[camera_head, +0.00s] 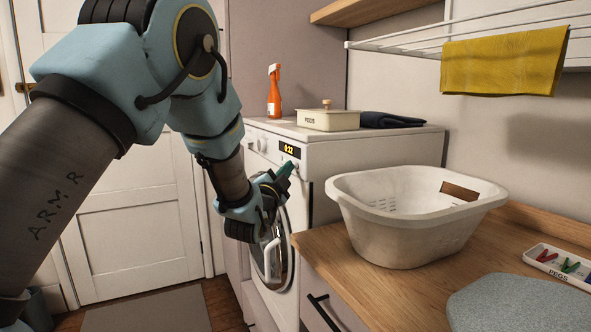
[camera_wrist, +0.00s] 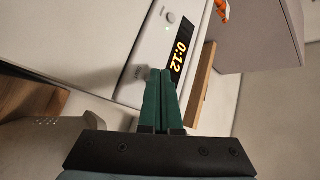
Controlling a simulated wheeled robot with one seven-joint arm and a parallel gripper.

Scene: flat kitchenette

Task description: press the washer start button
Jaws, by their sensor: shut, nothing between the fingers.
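The white washer (camera_head: 322,160) stands under the wall rack, with a lit display (camera_head: 289,149) on its front panel. The display also shows in the wrist view (camera_wrist: 179,56), reading 0:12. A small round control (camera_wrist: 170,18) sits on the panel beside the display; I cannot tell whether it is the start button. My gripper (camera_head: 287,169) is shut and empty, with green fingers pointing at the panel. In the wrist view its fingertips (camera_wrist: 160,72) overlap the panel beside the display; I cannot tell whether they touch. The arm and gripper partly hide the washer's front and door.
A white laundry basket (camera_head: 405,236) stands on the wooden counter (camera_head: 355,287) right of the washer. A pods box (camera_head: 328,120), an orange spray bottle (camera_head: 274,95) and a dark folded cloth (camera_head: 392,120) rest on the washer. A yellow towel (camera_head: 503,62) hangs from the rack.

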